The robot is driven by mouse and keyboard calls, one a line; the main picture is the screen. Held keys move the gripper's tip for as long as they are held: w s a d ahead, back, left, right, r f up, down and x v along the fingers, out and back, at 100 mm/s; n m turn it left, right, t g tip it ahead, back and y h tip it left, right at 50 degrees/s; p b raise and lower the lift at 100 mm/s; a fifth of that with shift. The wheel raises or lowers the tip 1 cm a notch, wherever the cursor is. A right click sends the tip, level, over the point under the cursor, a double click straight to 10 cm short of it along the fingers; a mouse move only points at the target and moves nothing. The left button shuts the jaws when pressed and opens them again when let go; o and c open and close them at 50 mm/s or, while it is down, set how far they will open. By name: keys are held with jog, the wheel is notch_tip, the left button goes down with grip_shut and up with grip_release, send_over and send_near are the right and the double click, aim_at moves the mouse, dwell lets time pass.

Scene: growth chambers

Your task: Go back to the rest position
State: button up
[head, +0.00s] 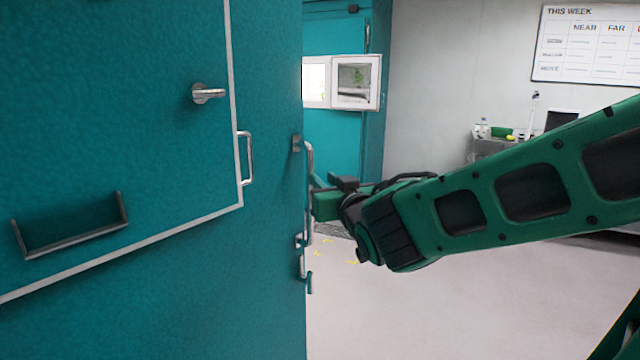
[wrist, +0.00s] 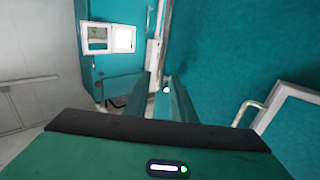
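My gripper (head: 322,192) is at the end of my green arm, which reaches in from the right in the head view. It is beside the right edge of the large teal door (head: 120,170), close to a vertical metal handle (head: 310,160). In the wrist view my gripper's two fingers (wrist: 162,98) stand apart, with no held object visible between them. I cannot tell whether the fingers touch the handle or the door edge.
A teal chamber with a small open white-framed window (head: 355,82) stands behind. A bench (head: 490,146) stands at the back right. The pale floor (head: 430,310) below my arm is clear.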

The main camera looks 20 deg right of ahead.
jog(key=s+d+f+m+g+h, duration=0.4)
jog(key=s+d+f+g, duration=0.6)
jog(key=d+f, duration=0.45)
jog(key=s+f+m+g+y, duration=0.1)
jog(key=s+f+g+y, duration=0.1)
jog(key=s, duration=1)
jog(key=s+f+m+g+y, duration=0.1)
jog(key=s+f+g, duration=0.3)
jog(key=s, duration=0.8)
jog(key=shift+f+g+y, duration=0.2)
jog(key=shift+g+y, duration=0.7)
jog(key=shift+g, duration=0.1)
jog(key=shift+w+f, duration=0.25)
jog(key=shift+w, duration=0.4)
